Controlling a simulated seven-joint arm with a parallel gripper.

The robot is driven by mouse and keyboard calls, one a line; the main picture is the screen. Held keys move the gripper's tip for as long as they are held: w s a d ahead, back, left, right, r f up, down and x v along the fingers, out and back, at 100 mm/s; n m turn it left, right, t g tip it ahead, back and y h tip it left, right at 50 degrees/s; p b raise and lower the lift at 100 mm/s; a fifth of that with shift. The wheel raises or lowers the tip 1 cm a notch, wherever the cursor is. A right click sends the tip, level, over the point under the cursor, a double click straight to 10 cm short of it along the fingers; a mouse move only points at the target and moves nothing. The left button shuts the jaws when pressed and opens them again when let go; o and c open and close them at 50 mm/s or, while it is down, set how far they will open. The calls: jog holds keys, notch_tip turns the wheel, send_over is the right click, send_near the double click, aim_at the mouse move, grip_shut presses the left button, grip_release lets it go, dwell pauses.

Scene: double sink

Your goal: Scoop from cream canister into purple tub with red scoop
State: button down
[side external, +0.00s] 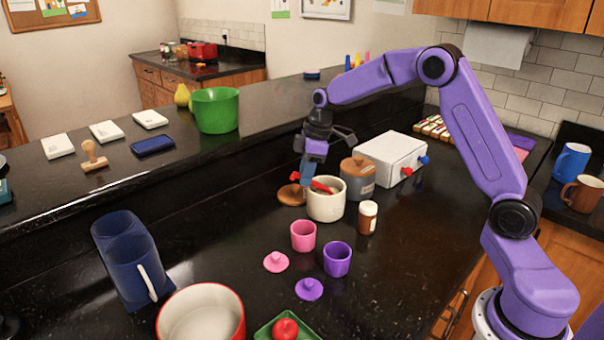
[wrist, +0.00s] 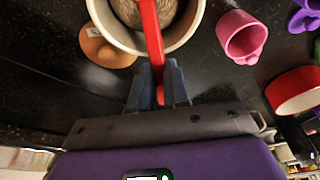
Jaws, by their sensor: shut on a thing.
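The cream canister (side external: 326,204) stands open on the dark counter, and grainy contents show inside its rim in the wrist view (wrist: 198,20). My gripper (side external: 307,180) is shut on the handle of the red scoop (side external: 322,187), just above the canister's left side. In the wrist view my gripper's fingers (wrist: 158,86) pinch the scoop handle (wrist: 152,38), which reaches over the rim into the canister. The scoop's bowl is out of sight. The purple tub (side external: 337,259) stands open in front of the canister; part of it shows in the wrist view (wrist: 304,18).
A pink tub (side external: 303,236) stands between the canister and purple tub. A brown lid (side external: 292,195), grey canister (side external: 358,179) and brown jar (side external: 367,217) surround the canister. Pink (side external: 276,262) and purple (side external: 309,288) lids lie in front. A red-rimmed pot (side external: 201,316) is nearer.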

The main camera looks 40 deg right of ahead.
jog(key=w+a+v, duration=0.1)
jog(key=a+v, duration=0.1)
jog(key=v, duration=0.8)
jog(key=shift+w+r, duration=0.25)
jog(key=shift+r, duration=0.25)
dwell(0.4)
jog(key=shift+a, duration=0.1)
dwell(0.4)
jog(key=s+a+f+g+h, duration=0.1)
jog(key=s+a+f+h, duration=0.15)
jog(key=s+a, duration=0.5)
jog(key=s+a+f+g+h, duration=0.1)
jog(key=s+a+f, duration=0.2)
jog(key=s+a, duration=0.5)
notch_tip(320, 180, down, 6)
jog(key=w+n+g+y, duration=0.2)
jog(key=n+g+y, duration=0.2)
jog(key=g, duration=0.6)
jog(key=shift+a+g+y, duration=0.3)
jog(key=shift+a+y, duration=0.15)
jog(key=shift+y, duration=0.4)
jog(key=shift+r, duration=0.15)
